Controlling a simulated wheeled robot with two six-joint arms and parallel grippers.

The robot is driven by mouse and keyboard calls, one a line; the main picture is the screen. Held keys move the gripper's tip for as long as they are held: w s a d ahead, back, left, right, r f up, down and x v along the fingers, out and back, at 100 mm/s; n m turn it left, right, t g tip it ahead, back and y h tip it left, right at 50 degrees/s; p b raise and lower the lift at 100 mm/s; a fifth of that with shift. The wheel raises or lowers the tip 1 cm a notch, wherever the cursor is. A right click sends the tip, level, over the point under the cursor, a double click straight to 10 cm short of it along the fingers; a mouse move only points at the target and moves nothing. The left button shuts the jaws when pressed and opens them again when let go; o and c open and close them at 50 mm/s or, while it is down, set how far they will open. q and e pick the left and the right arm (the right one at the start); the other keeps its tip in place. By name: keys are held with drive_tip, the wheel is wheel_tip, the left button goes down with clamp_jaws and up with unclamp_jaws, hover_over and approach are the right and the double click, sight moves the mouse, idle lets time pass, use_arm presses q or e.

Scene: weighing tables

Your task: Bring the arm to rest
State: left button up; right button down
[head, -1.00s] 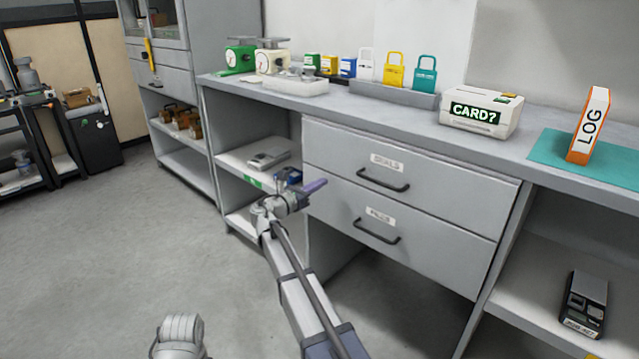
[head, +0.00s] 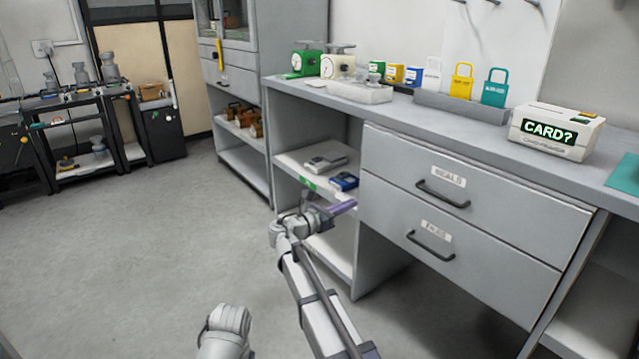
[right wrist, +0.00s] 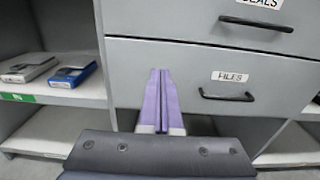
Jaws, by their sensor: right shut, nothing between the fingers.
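My right arm reaches up from the bottom of the head view. Its gripper (head: 342,208) has purple fingers and is in front of the bench, by the left edge of the drawer unit. In the right wrist view the two purple fingers (right wrist: 161,100) lie together with nothing between them. They point toward the lower drawer front (right wrist: 190,85); whether they touch it I cannot tell. A grey rounded part of my own body shows at the bottom of the head view. My left gripper is not in view.
Two closed drawers (head: 470,215) with black handles are beside the gripper. Left of them, an open shelf (head: 310,165) holds a grey device (head: 325,162) and a blue one (head: 344,181). Scales, padlocks and a CARD? box (head: 556,131) stand on the bench. The floor (head: 150,260) at left is clear.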

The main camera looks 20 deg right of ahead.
drive_tip(key=s+a+f+m+g+y+p, duration=0.1)
drive_tip(key=s+a+f+m+g+y, duration=0.1)
drive_tip(key=s+a+f+m+y, duration=0.45)
drive_tip(key=s+a+f+m+g+y+p, duration=0.1)
drive_tip(key=s+a+f+m, duration=0.25)
drive_tip(key=s+f, duration=0.4)
drive_tip(key=s+a+f+m+g+y+p, duration=0.15)
drive_tip(key=s+a+m+y, duration=0.25)
drive_tip(key=s+a, duration=0.4)
drive_tip(key=s+a+f+m+g+y+p, duration=0.15)
drive_tip(key=s+a+m+g+y, duration=0.3)
drive_tip(key=s, duration=0.65)
wheel_tip(320, 180, up, 37)
drive_tip(key=w+a+t+p, duration=0.1)
drive_tip(key=t+p, duration=0.1)
drive_tip(key=p, duration=3.4)
drive_tip(key=shift+a+h+p, duration=0.2)
drive_tip(key=shift+h+p, duration=0.1)
drive_tip(key=shift+f, duration=0.1)
